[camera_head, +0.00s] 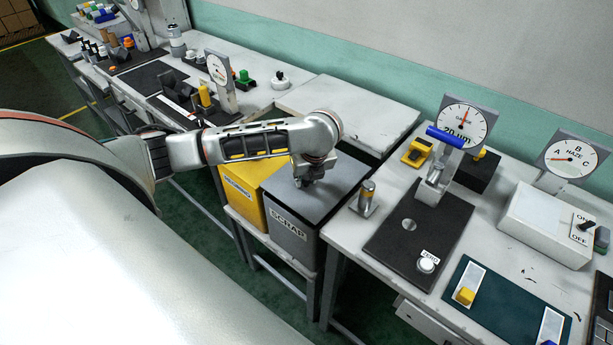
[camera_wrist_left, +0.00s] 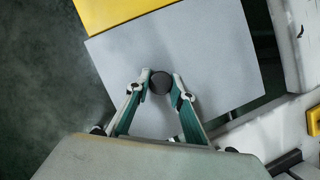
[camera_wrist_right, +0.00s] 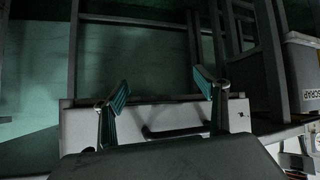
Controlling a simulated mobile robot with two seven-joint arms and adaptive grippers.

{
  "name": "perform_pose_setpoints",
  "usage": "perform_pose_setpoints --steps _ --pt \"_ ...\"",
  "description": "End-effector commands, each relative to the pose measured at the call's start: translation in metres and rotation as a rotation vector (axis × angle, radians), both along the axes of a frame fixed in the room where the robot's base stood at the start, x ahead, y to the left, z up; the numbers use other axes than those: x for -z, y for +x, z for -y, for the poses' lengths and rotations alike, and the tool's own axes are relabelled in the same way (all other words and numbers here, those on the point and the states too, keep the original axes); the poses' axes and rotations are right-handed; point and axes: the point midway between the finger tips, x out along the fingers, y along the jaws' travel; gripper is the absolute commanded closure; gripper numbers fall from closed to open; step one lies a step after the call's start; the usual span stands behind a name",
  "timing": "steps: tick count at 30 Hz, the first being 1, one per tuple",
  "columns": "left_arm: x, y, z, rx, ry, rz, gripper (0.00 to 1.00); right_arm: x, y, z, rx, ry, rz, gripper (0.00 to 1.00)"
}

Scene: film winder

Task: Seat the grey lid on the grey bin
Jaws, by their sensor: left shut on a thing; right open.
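The grey bin (camera_head: 291,239), labelled SCRAP, stands on a low stand between two benches. The flat grey lid (camera_head: 343,184) lies across its top, edges roughly lined up with the bin; I cannot tell whether a small gap remains. In the left wrist view the lid (camera_wrist_left: 215,50) fills the middle, with its round dark knob (camera_wrist_left: 160,83) between my fingertips. My left gripper (camera_head: 306,182) is shut on that knob from above. My right gripper (camera_wrist_right: 163,88) is open and empty in the right wrist view, above a white surface with a dark handle.
A yellow bin (camera_head: 243,188) stands directly left of the grey one. A dial stand (camera_head: 462,125) and a white box (camera_head: 545,225) stand farther right.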

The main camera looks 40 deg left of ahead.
Motion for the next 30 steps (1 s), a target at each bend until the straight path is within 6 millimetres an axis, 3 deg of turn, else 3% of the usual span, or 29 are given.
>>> perform_pose_setpoints --steps 30 --pt "0.018 0.000 0.000 0.000 0.000 0.000 1.00 0.000 0.000 0.000 0.000 0.000 0.000 0.28"
